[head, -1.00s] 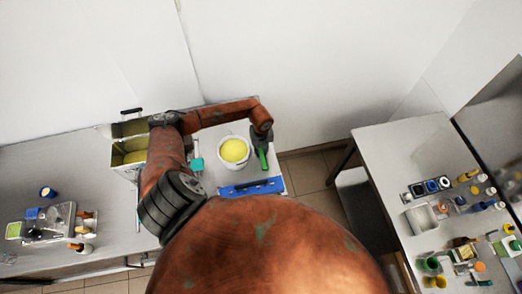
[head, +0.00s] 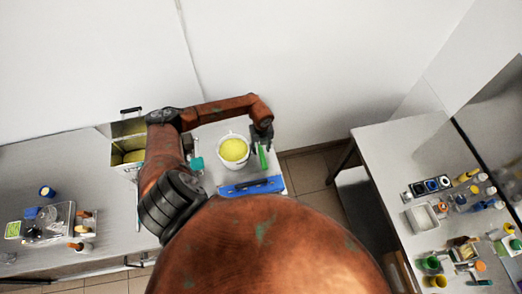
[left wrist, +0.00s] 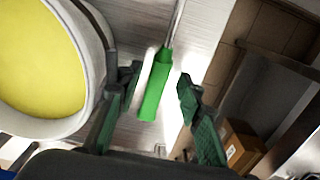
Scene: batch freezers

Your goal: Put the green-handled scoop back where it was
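The green-handled scoop (left wrist: 155,85) lies on the table beside a white tub (head: 233,165) of yellow ice cream; in the head view its green handle (head: 263,158) shows to the right of the tub. In the left wrist view a thin metal shaft runs up from the handle; the scoop's far end is out of frame. My left gripper (left wrist: 159,75) is open, with one finger on each side of the handle and visible gaps between. It also shows in the head view (head: 262,138) at the handle's far end. My right gripper is not in view.
A blue tool (head: 251,186) lies along the table's near edge, with a teal item (head: 197,163) left of the tub. A metal freezer box (head: 129,160) stands further left. A separate table (head: 385,150) at right holds several containers. A floor gap lies between.

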